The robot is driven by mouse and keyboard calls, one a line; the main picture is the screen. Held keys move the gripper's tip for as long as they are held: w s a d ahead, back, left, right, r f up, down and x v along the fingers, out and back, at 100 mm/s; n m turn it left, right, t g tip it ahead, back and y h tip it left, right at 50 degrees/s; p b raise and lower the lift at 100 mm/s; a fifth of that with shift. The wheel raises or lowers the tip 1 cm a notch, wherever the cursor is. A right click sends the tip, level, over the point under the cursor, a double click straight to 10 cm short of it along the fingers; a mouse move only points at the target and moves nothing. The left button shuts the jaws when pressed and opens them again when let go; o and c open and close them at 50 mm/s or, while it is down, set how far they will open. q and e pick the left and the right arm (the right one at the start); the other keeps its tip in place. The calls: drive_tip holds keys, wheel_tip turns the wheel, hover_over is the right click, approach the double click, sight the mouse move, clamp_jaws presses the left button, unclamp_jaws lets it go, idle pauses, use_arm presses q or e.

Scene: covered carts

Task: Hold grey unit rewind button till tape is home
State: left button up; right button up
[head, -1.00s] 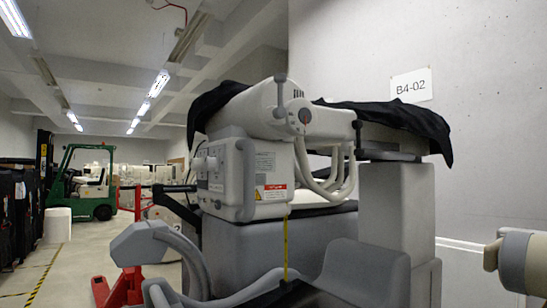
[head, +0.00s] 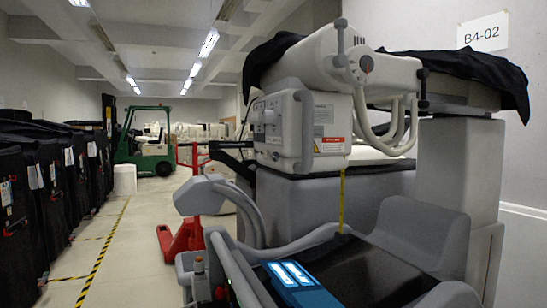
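The grey unit (head: 284,162) is a boxy pale housing with rounded edges and warning labels, in the middle of the head view. Round knobs or buttons (head: 262,116) sit on its left face; I cannot tell which is the rewind button. A narrow yellow tape (head: 342,200) hangs straight down from the unit's underside, drawn out, its lower end near a dark pad. Neither of my grippers is in view.
A blue device with a lit screen (head: 296,284) is low in front. A grey curved rail with a blocky head (head: 199,196) stands left of the unit. Black covered carts (head: 40,190) line the left. A red pallet jack (head: 182,238) and green forklift (head: 150,145) stand behind. The striped aisle is clear.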

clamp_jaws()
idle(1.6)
